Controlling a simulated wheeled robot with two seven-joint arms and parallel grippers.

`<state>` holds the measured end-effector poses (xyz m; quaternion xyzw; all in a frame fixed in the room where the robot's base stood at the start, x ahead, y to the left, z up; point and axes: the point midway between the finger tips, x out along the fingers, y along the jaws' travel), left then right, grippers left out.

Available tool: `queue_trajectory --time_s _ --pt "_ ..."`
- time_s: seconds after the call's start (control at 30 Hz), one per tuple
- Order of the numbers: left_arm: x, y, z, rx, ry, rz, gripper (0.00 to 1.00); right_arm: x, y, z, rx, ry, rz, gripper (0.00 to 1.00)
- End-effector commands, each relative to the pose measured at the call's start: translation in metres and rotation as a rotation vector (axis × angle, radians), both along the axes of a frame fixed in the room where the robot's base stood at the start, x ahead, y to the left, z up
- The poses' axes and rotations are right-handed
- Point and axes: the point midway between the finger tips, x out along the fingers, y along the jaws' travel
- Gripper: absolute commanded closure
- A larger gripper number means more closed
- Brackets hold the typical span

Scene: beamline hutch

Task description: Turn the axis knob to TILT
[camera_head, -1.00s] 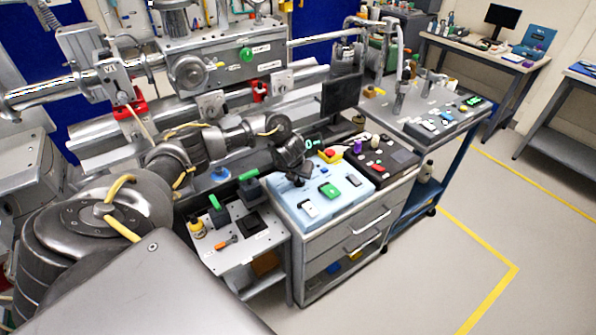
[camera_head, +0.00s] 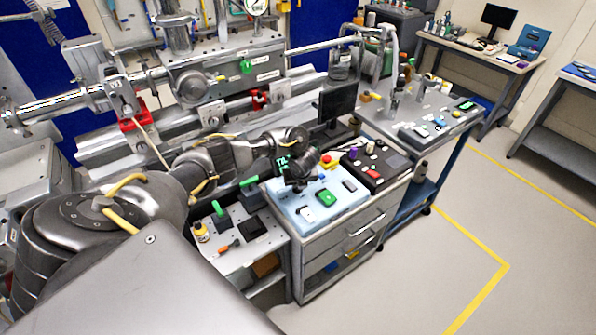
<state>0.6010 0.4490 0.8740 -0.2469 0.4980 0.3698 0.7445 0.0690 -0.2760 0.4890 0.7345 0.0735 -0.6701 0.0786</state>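A light blue control panel (camera_head: 335,203) sits on top of the grey drawer cabinet. My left gripper (camera_head: 299,182) is over the panel's back left, pointing down. It hides that part of the panel, and I cannot see an axis knob there. Its fingers are too small and dark to judge. My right gripper is not in view.
A black panel (camera_head: 388,166) with a purple knob (camera_head: 352,153) stands right of the blue one. A dark monitor (camera_head: 337,102) rises behind. Green-handled levers (camera_head: 220,210) and a yellow bottle (camera_head: 201,232) are at the left. Floor at the right is clear.

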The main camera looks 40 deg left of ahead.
Motion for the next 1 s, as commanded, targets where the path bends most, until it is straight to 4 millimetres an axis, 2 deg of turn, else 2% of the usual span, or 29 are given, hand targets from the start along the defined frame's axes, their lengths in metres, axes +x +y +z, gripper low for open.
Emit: queue_trajectory --time_s 0.43,0.47,0.6,0.87,1.0 --pt "0.0018 0.0020 0.0023 0.003 -0.006 0.012 1.00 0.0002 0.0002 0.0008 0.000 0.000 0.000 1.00" --pt "0.0018 0.0020 0.0023 0.003 -0.006 0.012 0.83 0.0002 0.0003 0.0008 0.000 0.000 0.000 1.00" --pt "0.0013 0.0013 0.0016 0.002 -0.004 0.010 0.65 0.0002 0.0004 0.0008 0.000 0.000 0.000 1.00" --pt "0.0006 0.0003 0.0011 0.001 -0.002 0.008 0.65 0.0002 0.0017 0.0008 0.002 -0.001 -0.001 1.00" --pt "-0.0009 -0.0028 0.0100 0.000 -0.002 0.007 0.65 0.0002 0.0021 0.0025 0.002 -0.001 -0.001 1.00"
